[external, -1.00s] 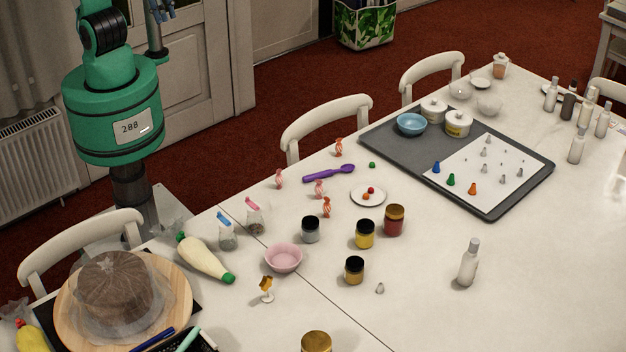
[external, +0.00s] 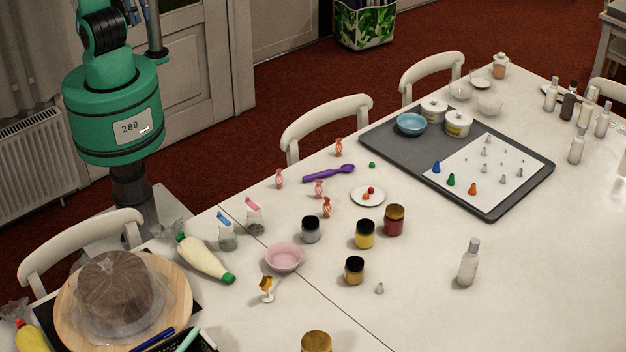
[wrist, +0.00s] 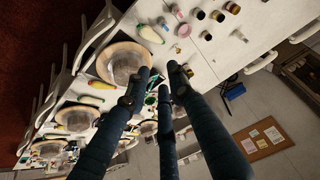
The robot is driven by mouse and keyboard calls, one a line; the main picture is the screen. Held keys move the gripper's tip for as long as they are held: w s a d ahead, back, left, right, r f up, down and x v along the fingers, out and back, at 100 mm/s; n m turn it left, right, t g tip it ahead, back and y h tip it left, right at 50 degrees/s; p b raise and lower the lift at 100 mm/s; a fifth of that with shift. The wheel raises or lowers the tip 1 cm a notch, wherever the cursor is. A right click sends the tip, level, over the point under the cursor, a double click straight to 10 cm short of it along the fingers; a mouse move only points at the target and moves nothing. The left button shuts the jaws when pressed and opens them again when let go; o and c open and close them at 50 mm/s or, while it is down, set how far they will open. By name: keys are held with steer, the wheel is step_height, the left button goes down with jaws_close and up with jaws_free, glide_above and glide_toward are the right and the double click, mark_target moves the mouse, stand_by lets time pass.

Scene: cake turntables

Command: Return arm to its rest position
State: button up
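My gripper (wrist: 159,76) shows in the wrist view as long dark fingers. Their tips are apart with nothing held between them, so it is open and empty. It is high above the table, and the table shows small beyond the fingers. In the external view only a bit of the dark blue gripper (external: 145,6) shows at the top edge, and the rest is out of frame. My green arm stands upright at the left, behind the table.
The white table (external: 420,310) is below, with a cake (external: 115,285) on a wooden turntable (external: 72,318), a pink bowl (external: 283,257), several jars and a grey tray (external: 378,140). White chairs (external: 325,115) stand along it. Behind my arm are a radiator (external: 30,165) and a door (external: 195,70).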

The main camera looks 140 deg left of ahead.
step_height(320, 180, down, 8)
steer(key=b, duration=0.7)
steer(key=shift+r, duration=0.2)
steer(key=shift+o, duration=0.3)
